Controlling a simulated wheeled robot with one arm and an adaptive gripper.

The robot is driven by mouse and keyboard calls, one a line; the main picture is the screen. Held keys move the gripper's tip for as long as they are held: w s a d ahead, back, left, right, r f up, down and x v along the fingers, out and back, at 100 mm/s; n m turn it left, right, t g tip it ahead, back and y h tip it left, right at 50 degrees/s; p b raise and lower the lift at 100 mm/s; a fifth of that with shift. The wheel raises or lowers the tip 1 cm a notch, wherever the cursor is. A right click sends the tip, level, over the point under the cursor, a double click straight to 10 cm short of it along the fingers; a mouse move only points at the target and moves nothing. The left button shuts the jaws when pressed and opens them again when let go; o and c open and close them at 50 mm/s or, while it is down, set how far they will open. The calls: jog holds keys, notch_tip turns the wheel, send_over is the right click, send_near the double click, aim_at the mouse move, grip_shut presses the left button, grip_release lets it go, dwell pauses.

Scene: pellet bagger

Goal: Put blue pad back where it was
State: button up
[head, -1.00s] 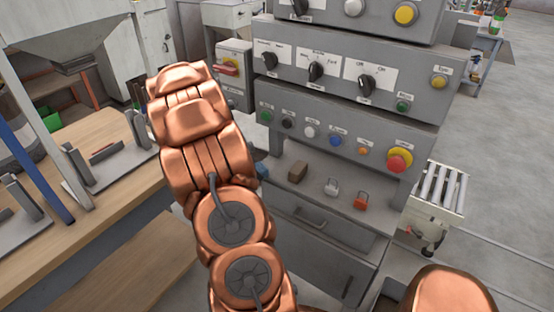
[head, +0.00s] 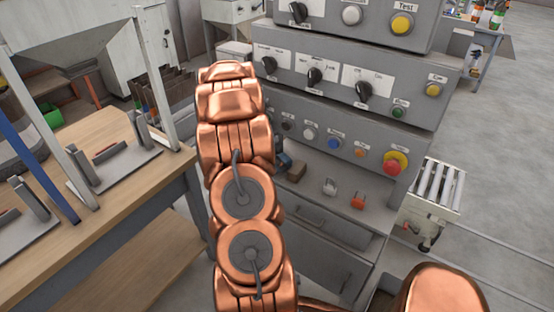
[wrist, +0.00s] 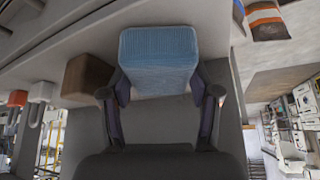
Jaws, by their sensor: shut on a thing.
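The blue pad (wrist: 158,58) is a ribbed light-blue block in the wrist view. My gripper (wrist: 160,88) is shut on it, with one dark finger on each side. The brown block (wrist: 86,77) is just left of the pad in the wrist view. In the head view the brown block (head: 296,171) stands on the grey ledge (head: 312,187) of the control cabinet. My arm hides most of my gripper and the pad there; only a small dark-blue patch shows beside the arm. I cannot tell whether the pad touches the ledge.
A white padlock (head: 329,186) and an orange padlock (head: 358,201) are on the ledge right of the brown block. Above are buttons and a red emergency stop (head: 395,162). A wooden workbench (head: 110,190) is at left, a roller conveyor (head: 435,190) at right.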

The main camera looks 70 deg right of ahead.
jog(key=o, duration=1)
jog(key=shift+w+a+r+b, duration=0.2)
jog(key=shift+a+r+b, duration=0.1)
jog(key=shift+r+b, duration=0.3)
jog(key=w+a+r+n+b, duration=0.1)
jog(key=w+a+r+n, duration=0.15)
jog(key=a, duration=0.45)
jog(key=w+a+r+n+b, duration=0.1)
jog(key=w+a, duration=0.2)
jog(key=a, duration=0.4)
jog(key=w+a+r+n+b, duration=0.1)
jog(key=w+a+r, duration=0.15)
jog(key=a, duration=0.45)
jog(key=s+a+r+n+t+y, duration=0.15)
jog(key=a+n, duration=0.25)
jog(key=a, duration=0.4)
jog(key=a+r+n+y, duration=0.1)
jog(key=a+r+n, duration=0.2)
jog(key=a, duration=0.4)
jog(key=s+a+n, duration=0.4)
jog(key=a, duration=0.2)
jog(key=s+a+r+n+y, duration=0.1)
jog(key=s+a+n, duration=0.3)
jog(key=a, duration=0.3)
jog(key=s+a+r+n+y, duration=0.1)
jog(key=s+a+n, duration=0.4)
jog(key=a, duration=0.2)
jog(key=shift+s+y, duration=0.1)
jog(key=shift+y, duration=0.15)
